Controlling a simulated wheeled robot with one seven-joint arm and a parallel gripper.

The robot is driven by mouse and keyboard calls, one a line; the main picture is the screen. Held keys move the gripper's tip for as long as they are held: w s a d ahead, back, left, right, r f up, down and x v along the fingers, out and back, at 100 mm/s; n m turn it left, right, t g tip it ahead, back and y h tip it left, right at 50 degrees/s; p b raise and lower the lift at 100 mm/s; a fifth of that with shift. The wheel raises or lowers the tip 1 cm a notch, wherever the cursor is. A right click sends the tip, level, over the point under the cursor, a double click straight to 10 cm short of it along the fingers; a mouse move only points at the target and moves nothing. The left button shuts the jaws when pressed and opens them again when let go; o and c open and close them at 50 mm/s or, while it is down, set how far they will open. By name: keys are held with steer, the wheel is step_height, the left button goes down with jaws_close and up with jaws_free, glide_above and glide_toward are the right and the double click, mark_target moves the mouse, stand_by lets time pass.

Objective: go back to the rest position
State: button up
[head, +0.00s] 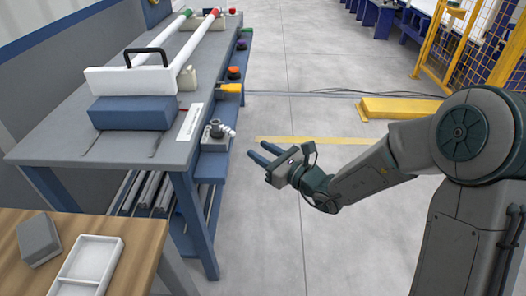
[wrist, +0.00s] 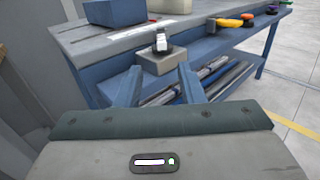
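My gripper (head: 259,150) is held out over the open floor, to the right of the blue workbench (head: 60,130). Its two blue fingers are apart, and nothing shows held between them. In the wrist view the fingers of my gripper (wrist: 159,69) point toward the bench side. In the head view this fitting (head: 216,130) sits at the bench's right side, left of my gripper with a gap between.
Grey pipes (head: 150,190) lie on a lower shelf. A wooden table (head: 130,235) with a white tray stands front left. Yellow barriers (head: 400,107) stand at right.

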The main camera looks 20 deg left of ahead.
steer(key=shift+r, duration=0.1)
steer(key=s+d+r+n+g+h+p, duration=0.6)
steer(key=s+d+r+n+p, duration=0.4)
steer(key=n, duration=0.4)
steer(key=s+d+r+n+t+h+p, duration=0.1)
steer(key=s+d+r+n+h+p, duration=0.1)
steer(key=d, duration=0.7)
steer(key=s+d+r+n+t+h+p, duration=0.1)
steer(key=s+d+r+n+h+p, duration=0.1)
steer(key=d, duration=0.7)
steer(key=s+d+r+n+t+h+p, duration=0.1)
steer(key=d+r+h+p, duration=0.4)
steer(key=d, duration=0.5)
step_height(320, 180, up, 2)
steer(key=s+n+h, duration=0.1)
steer(key=n+h, duration=0.1)
steer(key=shift+n, duration=0.3)
steer(key=shift+s, duration=0.1)
